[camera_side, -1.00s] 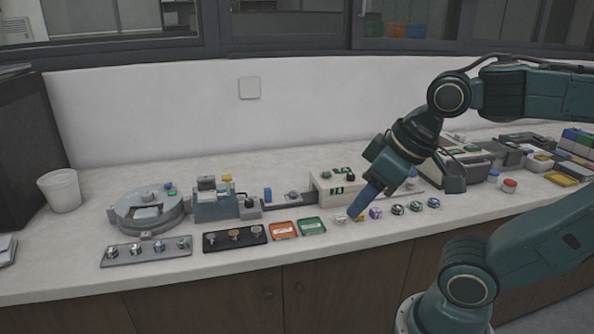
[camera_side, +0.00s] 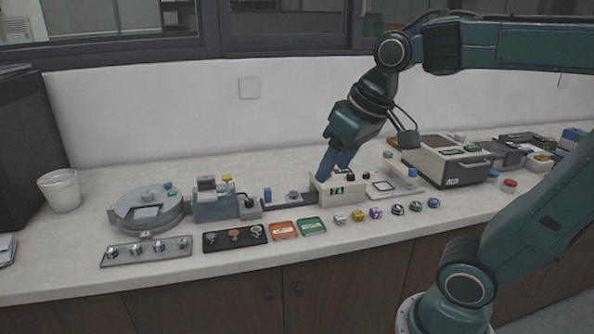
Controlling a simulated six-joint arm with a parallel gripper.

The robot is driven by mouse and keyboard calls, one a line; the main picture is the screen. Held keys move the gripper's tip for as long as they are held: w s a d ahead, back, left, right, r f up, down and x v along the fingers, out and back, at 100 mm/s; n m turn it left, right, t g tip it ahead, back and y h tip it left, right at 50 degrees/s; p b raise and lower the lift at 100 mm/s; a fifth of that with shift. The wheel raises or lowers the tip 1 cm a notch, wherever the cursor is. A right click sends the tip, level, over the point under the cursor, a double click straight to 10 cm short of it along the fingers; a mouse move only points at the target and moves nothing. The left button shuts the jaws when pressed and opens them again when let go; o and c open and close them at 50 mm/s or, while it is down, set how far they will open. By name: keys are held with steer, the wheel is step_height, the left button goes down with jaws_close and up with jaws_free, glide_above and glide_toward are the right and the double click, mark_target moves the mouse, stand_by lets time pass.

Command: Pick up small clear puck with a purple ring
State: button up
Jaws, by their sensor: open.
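The small clear puck with a purple ring (camera_side: 376,213) sits on the bench top, in a row of similar small pucks near the front edge. A yellow one (camera_side: 358,216) is just to its left and a dark one (camera_side: 398,208) to its right. My gripper (camera_side: 335,173) is open, its blue fingers pointing down at the white box with a green label (camera_side: 338,192). It is up and left of the purple-ringed puck in the picture, clear of it. I cannot tell whether the fingers touch the box, and they hide part of its top.
An orange tray (camera_side: 283,230) and a green tray (camera_side: 312,226) lie left of the row. A black rack (camera_side: 234,239) and a grey rack (camera_side: 146,252) hold small pieces. A larger machine (camera_side: 447,164) stands behind right. The bench strip before the row is clear.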

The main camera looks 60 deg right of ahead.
steer(key=w+d+r+m+g, duration=0.1)
steer(key=w+d, duration=0.2)
steer(key=w, duration=0.3)
steer(key=w+d+r+m, duration=0.1)
steer(key=w+d+m, duration=0.15)
steer(key=w, duration=0.25)
steer(key=m+g, duration=0.4)
steer(key=m, duration=0.2)
glide_above(293, 192)
step_height(293, 192, down, 16)
steer(key=shift+a+f, duration=0.1)
steer(key=shift+f, duration=4.35)
steer(key=shift+f, duration=0.1)
steer(key=shift+s+f, duration=0.1)
steer(key=shift+f, duration=2.4)
